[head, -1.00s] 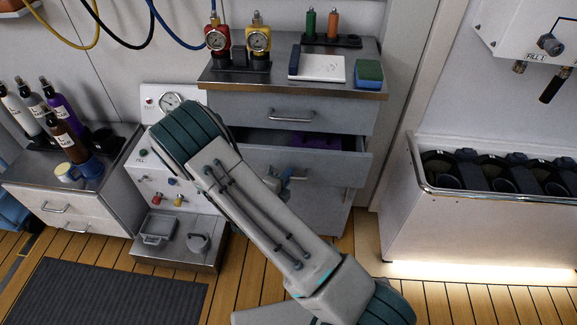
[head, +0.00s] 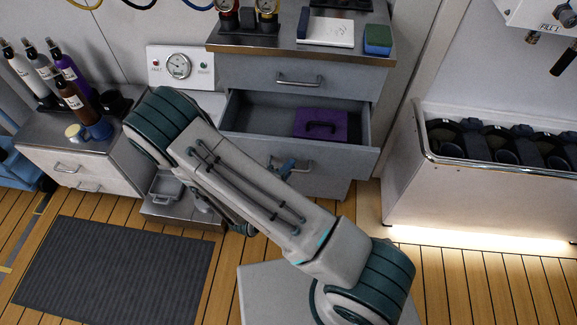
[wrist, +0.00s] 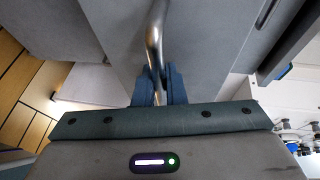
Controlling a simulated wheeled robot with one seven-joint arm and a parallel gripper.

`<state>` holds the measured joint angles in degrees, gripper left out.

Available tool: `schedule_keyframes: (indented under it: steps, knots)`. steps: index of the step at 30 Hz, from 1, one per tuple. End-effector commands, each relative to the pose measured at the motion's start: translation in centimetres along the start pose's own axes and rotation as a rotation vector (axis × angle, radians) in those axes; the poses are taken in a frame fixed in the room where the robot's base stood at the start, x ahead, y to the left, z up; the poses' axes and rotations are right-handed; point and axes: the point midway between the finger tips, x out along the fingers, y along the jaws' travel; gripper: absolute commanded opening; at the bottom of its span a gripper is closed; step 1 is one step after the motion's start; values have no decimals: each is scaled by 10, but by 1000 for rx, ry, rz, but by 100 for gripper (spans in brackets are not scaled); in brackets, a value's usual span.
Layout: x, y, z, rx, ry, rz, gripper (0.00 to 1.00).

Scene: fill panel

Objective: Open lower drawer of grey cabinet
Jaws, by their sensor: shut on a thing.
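The grey cabinet (head: 235,76) stands at the centre of the head view, with its upper drawer (head: 340,82) closed. The lower drawer (head: 350,160) is pulled well out, its inside showing. A purple case (head: 322,124) with a dark handle lies in it. My gripper (head: 285,168) is at the front of this drawer, partly hidden behind my arm. In the wrist view, my gripper's blue fingers (wrist: 159,88) are shut on the metal drawer handle (wrist: 154,40).
A white-fronted cabinet (head: 80,170) with bottles stands at left, beside a gauge panel (head: 180,66). A white bin (head: 480,190) with dark gear is at right. A dark mat (head: 115,270) lies on the wooden floor. Floor right of my arm is clear.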

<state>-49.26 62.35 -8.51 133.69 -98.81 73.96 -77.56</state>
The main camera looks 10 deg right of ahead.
Motion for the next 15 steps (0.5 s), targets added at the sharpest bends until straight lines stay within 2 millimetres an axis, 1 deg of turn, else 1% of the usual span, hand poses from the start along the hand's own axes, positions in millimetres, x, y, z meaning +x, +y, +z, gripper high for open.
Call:
schedule_keyframes:
  steps: [2,3,4,5,12,15]
  knots:
    - [0,0,0,0,-1,1,0]
    - [0,0,0,0,-1,1,22]
    - [0,0,0,0,-1,1,30]
    - [0,0,0,1,0,1,33]
    - [0,0,0,1,1,1,33]
    - [-4,0,0,1,0,1,33]
